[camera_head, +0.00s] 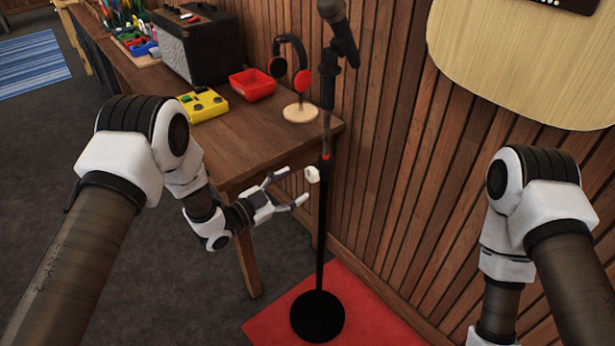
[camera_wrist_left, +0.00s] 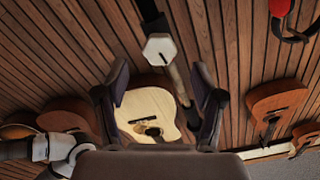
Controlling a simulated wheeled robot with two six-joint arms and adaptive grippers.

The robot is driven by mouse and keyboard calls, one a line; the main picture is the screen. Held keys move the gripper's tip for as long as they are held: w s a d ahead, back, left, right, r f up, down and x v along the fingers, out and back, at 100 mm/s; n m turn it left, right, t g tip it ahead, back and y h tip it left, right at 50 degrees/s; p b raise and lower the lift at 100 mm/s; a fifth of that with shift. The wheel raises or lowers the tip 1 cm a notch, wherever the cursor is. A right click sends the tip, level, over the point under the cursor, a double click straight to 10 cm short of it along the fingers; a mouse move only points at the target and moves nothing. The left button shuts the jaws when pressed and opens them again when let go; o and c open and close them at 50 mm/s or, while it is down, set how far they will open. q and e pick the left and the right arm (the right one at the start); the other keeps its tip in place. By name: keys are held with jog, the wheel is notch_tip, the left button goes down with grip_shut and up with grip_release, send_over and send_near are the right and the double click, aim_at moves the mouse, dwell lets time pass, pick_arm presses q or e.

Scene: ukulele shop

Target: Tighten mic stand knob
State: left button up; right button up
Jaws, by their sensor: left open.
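The mic stand (camera_head: 322,225) stands upright on a round black base, with a microphone (camera_head: 337,22) at its top. Its white knob (camera_head: 312,174) sticks out at mid-height, just below a red band on the pole. In the left wrist view the knob (camera_wrist_left: 160,48) is a pale hexagonal shape beyond the fingertips, a little above the gap between them. My left gripper (camera_head: 295,188) is open and empty, with its fingers pointing at the knob and apart from it. It also shows open in the left wrist view (camera_wrist_left: 165,85). My right arm is at the right; its gripper is out of view.
A wooden table (camera_head: 240,150) beside the stand holds red headphones (camera_head: 302,78) on a holder, a red tray (camera_head: 252,86), a yellow box (camera_head: 204,105) and an amplifier (camera_head: 200,42). The slatted wall (camera_head: 400,140) is close behind the stand. A red mat (camera_head: 375,320) lies under it.

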pick_arm(q)
jog(key=v, duration=0.5)
jog(key=shift+s+a, duration=0.1)
jog(key=shift+s, duration=0.05)
